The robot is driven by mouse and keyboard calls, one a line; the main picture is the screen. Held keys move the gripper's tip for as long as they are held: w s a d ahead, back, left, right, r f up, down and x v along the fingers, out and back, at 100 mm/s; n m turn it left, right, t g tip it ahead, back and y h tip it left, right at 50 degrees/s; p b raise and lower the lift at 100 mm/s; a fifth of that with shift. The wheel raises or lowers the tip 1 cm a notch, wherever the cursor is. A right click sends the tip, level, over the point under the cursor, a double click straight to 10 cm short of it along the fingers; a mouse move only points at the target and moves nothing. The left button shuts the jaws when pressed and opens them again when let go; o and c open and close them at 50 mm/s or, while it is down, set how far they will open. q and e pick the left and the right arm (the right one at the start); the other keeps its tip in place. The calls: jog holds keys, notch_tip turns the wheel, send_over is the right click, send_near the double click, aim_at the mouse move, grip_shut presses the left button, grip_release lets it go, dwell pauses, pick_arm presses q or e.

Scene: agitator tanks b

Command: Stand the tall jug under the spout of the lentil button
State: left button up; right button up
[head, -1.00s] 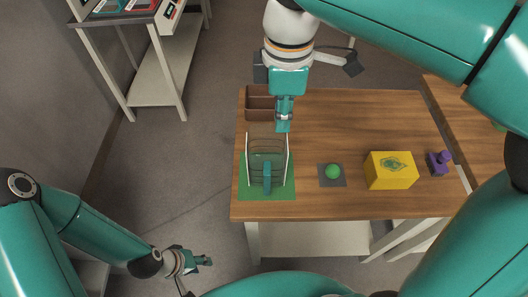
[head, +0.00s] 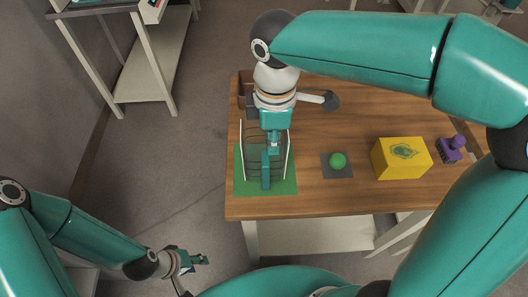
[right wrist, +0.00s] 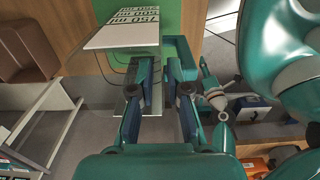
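A clear jug (head: 282,160) with a teal handle (head: 266,170) stands upright on a green mat (head: 285,187) at the table's left front. In the right wrist view its white scale panel (right wrist: 122,28) shows volume marks. My right gripper (head: 273,146) points down at the handle end of the jug. In the right wrist view its fingers (right wrist: 160,82) are apart, close to the teal handle (right wrist: 178,48); I cannot tell whether they touch it. My left gripper (head: 200,260) hangs low, left of the table, away from the jug; its finger gap is unclear. No spout or lentil button is recognizable.
Right of the mat on the wooden table (head: 330,205) are a green ball (head: 338,160) on a grey plate, a yellow box (head: 402,158) and a purple object (head: 452,149). A brown bin, in the right wrist view (right wrist: 25,45), is behind the jug. A shelf (head: 150,70) stands back left.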

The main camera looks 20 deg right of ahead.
aim_at(264, 156)
notch_tip(264, 156, down, 7)
jog(key=shift+s+f, duration=0.1)
jog(key=shift+f, duration=0.05)
grip_shut()
dwell(0.4)
